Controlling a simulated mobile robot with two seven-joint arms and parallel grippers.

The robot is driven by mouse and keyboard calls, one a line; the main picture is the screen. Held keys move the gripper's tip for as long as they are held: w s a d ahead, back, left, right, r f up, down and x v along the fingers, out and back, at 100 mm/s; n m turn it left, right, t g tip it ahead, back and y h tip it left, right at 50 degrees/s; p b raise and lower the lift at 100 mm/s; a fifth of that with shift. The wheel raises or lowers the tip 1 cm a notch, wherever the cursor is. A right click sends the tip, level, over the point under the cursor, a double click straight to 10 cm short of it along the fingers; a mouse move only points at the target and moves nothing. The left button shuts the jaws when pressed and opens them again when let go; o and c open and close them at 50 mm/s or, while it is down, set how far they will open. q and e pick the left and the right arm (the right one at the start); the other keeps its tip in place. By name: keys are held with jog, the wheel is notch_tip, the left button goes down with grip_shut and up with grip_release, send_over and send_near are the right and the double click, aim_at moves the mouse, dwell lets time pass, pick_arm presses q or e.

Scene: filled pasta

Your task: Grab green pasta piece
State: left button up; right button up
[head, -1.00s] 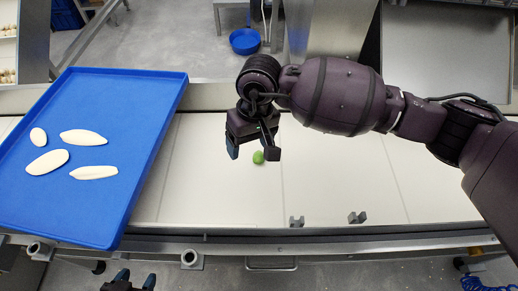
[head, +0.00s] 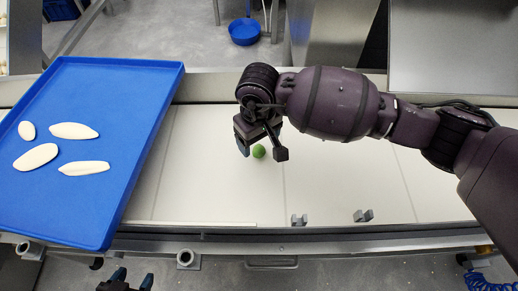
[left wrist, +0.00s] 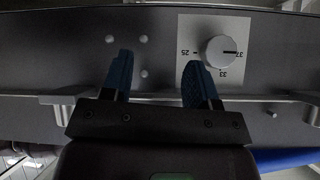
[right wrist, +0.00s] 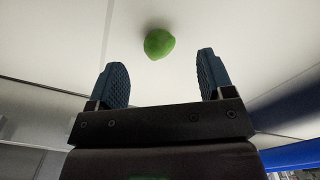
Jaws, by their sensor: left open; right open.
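The green pasta piece (head: 259,151) is a small round lump lying on the white conveyor belt (head: 340,185). My right gripper (head: 262,151) is open just above and around it in the head view. In the right wrist view the green piece (right wrist: 159,43) lies beyond the two blue fingertips (right wrist: 162,75), roughly centred between them and apart from both. My left gripper (head: 133,277) is open and empty at the bottom of the head view, in front of the belt. The left wrist view shows its blue fingers (left wrist: 155,75) facing a dark panel.
A blue tray (head: 120,130) with several pale flat pasta pieces (head: 75,130) lies at the left of the belt. Small grey brackets (head: 298,220) stand on the belt's front edge. A dial (left wrist: 219,51) is on the panel. The belt around the green piece is clear.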

aim_at(259, 149)
notch_tip(259, 149, down, 4)
jog(key=shift+b, duration=0.4)
jog(key=shift+d, duration=0.1)
jog(key=c, duration=1)
